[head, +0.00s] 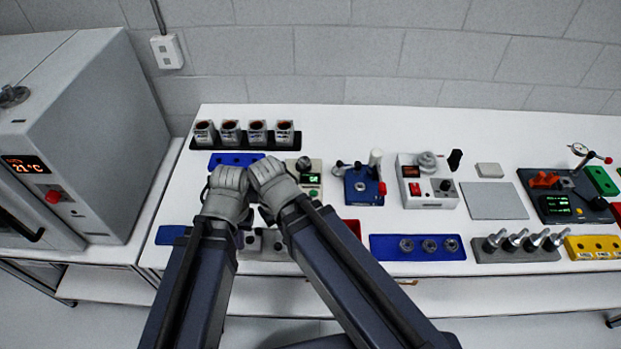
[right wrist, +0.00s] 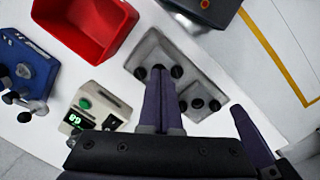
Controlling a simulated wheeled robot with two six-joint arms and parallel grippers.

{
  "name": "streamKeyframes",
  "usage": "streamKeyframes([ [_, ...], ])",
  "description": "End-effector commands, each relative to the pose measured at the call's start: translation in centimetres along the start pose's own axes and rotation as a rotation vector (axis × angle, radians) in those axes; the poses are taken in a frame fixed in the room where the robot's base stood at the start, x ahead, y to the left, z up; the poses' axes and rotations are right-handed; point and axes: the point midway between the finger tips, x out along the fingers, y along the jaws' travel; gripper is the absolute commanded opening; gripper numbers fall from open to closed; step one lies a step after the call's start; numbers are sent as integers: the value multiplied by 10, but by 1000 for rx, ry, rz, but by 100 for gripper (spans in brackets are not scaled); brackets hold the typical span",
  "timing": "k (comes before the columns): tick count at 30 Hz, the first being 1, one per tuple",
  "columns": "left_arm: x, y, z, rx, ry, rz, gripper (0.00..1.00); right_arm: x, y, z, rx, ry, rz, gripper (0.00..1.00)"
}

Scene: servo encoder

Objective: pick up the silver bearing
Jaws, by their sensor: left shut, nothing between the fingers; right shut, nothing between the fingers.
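Small round silver rings, which look like the bearings, sit on a blue tray (head: 417,247) right of centre in the head view; the middle ring (head: 429,245) is one of several. My left gripper (head: 228,180) and my right gripper (head: 268,172) are close together on the left part of the table, well away from that tray. Their fingers are mostly hidden in the head view. In the right wrist view the right gripper's fingers (right wrist: 165,100) are shut together and empty, above a grey block (right wrist: 160,52) with dark round holes.
A grey oven (head: 85,140) is at the left. A red bin (right wrist: 88,25) is near the right gripper. A blue press (head: 362,184) and white instrument (head: 428,180) stand behind the blue tray. Grey posts (head: 515,242) stand right of it.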

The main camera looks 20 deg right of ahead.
Motion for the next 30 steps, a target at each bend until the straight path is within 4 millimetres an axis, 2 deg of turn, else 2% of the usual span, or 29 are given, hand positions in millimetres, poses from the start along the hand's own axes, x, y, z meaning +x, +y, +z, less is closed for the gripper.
streamKeyframes([
  [10,0,0,0,0,0,0,0,0,0,0,0,0,0,0],
  [12,-1,0,0,0,0,0,0,-1,2,-3,7,5,-1,8],
  [14,-5,0,0,0,0,0,0,-4,10,-18,35,28,-3,15],
  [17,-15,-1,1,0,0,0,0,-14,43,-64,138,116,-12,26],
  [18,-19,-2,1,1,0,0,0,-19,60,-84,187,160,-15,30],
  [22,-29,-3,2,1,0,0,0,-32,120,-138,336,294,-19,45],
  [24,-32,-3,2,1,0,0,0,-38,147,-157,396,350,-18,53],
  [27,-35,-3,2,1,0,0,0,-43,171,-172,449,402,-17,64],
  [30,-35,-3,2,1,0,0,0,-44,180,-177,471,423,-17,75],
])
